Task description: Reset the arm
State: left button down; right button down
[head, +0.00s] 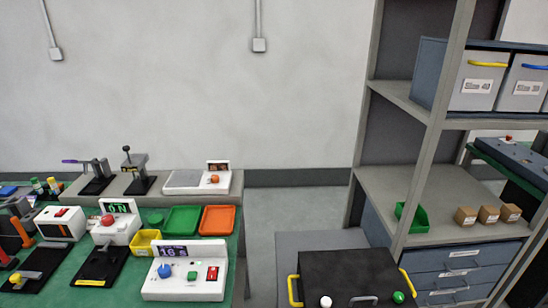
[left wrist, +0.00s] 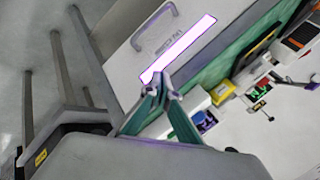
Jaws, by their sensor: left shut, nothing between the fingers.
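My left gripper (left wrist: 161,80) shows in the left wrist view with its greenish fingers drawn together at the tips and nothing between them. A bright white strip with a purple edge (left wrist: 178,48) lies just beyond the fingertips. I cannot tell whether they touch it. Neither gripper shows in the head view, and my right gripper is in no view.
In the head view a green bench (head: 60,262) at left carries several devices, including a white box with a purple display (head: 185,285). A grey shelf rack (head: 440,190) stands at right. A dark case (head: 350,270) with yellow handles sits at the front between them.

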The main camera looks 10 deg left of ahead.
pick_arm(q)
jog(key=w+d+f+n+t+h, duration=0.1)
jog(key=d+f+h, duration=0.5)
jog(key=d+f, duration=0.6)
jog(key=d+n+t, duration=0.1)
jog(key=d+t, duration=0.1)
jog(key=d, duration=0.1)
jog(key=shift+w+f+n+h, duration=0.2)
jog(key=shift+f+n+h, duration=0.15)
jog(key=shift+n+h, duration=0.05)
